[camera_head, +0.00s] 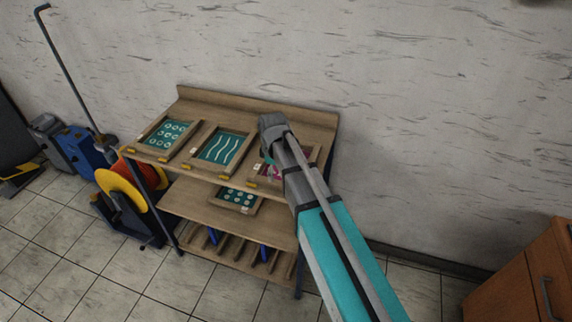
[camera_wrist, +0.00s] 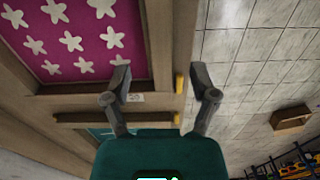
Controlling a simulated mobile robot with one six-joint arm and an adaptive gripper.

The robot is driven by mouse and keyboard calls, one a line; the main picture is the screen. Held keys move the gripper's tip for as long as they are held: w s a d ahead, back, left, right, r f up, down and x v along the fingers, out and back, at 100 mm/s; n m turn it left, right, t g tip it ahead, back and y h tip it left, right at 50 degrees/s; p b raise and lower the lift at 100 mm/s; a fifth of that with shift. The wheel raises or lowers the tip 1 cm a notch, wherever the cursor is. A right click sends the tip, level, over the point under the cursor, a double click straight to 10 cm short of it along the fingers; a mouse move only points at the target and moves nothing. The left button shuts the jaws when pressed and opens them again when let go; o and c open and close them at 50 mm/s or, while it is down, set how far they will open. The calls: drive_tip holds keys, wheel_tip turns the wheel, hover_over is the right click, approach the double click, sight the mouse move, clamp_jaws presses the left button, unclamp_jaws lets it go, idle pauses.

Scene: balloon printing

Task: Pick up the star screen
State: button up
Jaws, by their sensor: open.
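The star screen is a wooden frame (camera_wrist: 95,88) around a magenta panel (camera_wrist: 75,40) with white stars. In the head view its frame (camera_head: 262,172) lies at the right of the top shelf, and my arm hides much of it. My gripper (camera_wrist: 162,80) is open and empty in the wrist view, with its two fingers apart near the screen's label edge. The shelf's front edge and a yellow tag (camera_wrist: 180,83) appear between the fingers. I cannot tell the height of the fingers above the frame. In the head view the gripper is mostly hidden behind my arm.
A wavy-line screen (camera_head: 217,150) and a ring-pattern screen (camera_head: 168,134) lie to the left on the wooden shelf unit (camera_head: 262,103). A dotted screen (camera_head: 238,199) lies on the shelf below. A yellow reel (camera_head: 122,190) stands left, a wooden cabinet (camera_head: 520,285) right.

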sight(276, 182)
drive_tip(key=shift+s+d+f+b, duration=0.1)
drive_tip(key=shift+f+b, duration=2.5)
drive_tip(key=shift+c, duration=0.3)
clamp_jaws()
